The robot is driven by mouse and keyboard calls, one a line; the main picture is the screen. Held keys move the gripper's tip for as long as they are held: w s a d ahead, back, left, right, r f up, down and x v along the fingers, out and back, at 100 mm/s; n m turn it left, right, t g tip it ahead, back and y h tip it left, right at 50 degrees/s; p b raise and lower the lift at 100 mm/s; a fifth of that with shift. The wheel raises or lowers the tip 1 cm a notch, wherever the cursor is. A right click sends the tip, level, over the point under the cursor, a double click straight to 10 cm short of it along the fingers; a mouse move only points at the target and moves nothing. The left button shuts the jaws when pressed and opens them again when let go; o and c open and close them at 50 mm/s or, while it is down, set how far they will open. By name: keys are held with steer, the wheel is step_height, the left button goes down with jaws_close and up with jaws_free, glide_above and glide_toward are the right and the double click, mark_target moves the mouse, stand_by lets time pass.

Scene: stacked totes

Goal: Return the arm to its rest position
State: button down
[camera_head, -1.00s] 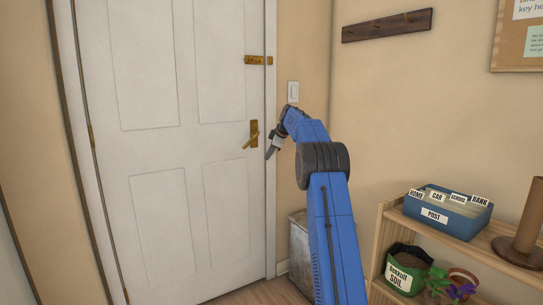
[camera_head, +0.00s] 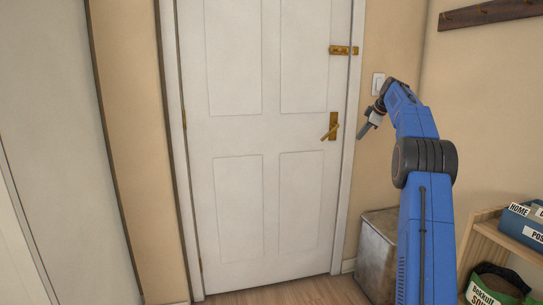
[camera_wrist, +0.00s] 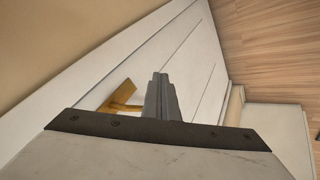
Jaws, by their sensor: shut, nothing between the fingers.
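My arm is raised and stretched forward on the right side of the head view. My gripper (camera_head: 366,130) points down and left, in front of the wall strip by the door's right edge. It is shut and empty, and its closed fingers (camera_wrist: 160,97) show in the wrist view. The white door (camera_head: 265,130) is closed in its frame. Its brass handle (camera_head: 331,127) is just left of the gripper in the head view, and it also shows in the wrist view (camera_wrist: 122,97). I cannot tell the exact gap between them; no contact is visible.
A brass bolt (camera_head: 343,50) sits high on the door, and a light switch (camera_head: 378,84) is on the wall. A grey metal bin (camera_head: 377,250) stands below the arm. A wooden shelf (camera_head: 490,232) with a blue post box (camera_head: 524,226) is at right. Floor before the door is clear.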

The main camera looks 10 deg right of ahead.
steer(key=s+a+r+m, duration=0.35)
steer(key=s+a, duration=0.75)
steer(key=a, duration=0.4)
steer(key=s+a+f+m+g, duration=0.1)
steer(key=s+a+f+m, duration=0.15)
steer(key=s+a, duration=1.3)
steer(key=s+a+f+m, duration=0.1)
steer(key=s+a+f, duration=0.2)
steer(key=s+f, duration=0.4)
steer(key=s+a+f+m+g+h, duration=0.1)
steer(key=s+f, duration=0.7)
steer(key=s, duration=1)
steer(key=s+a+f+m, duration=0.3)
steer(key=s+a+f, duration=0.2)
steer(key=s, duration=0.8)
step_height(320, 180, down, 4)
steer(key=shift+r, duration=0.25)
